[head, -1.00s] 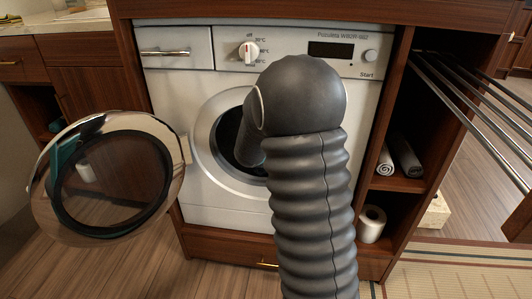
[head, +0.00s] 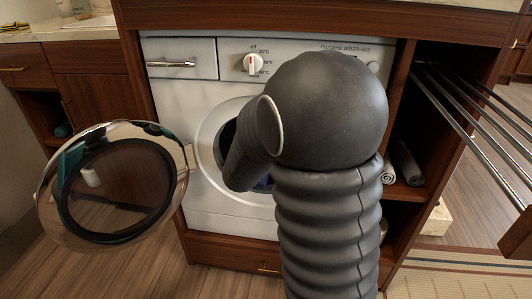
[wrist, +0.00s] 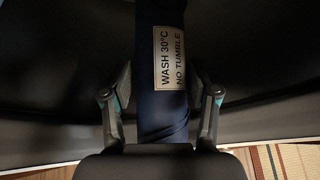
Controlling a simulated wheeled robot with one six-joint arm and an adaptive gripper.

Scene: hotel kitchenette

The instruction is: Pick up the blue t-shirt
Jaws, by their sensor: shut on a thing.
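The blue t-shirt (wrist: 161,118) is a dark navy bundle of cloth in the wrist view, with a white label reading "WASH 30°C NO TUMBLE". My gripper (wrist: 158,88) has a finger on each side of it and is shut on the cloth. In the head view, a small patch of the blue t-shirt (head: 263,184) shows below my arm at the washing machine's opening. My arm hides the gripper and most of the cloth there.
The white washing machine (head: 213,205) has its round glass door (head: 62,205) swung open to the left. A shelf with rolled grey towels (head: 406,165) and metal rails (head: 470,100) are on the right. Floor is free at the lower left.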

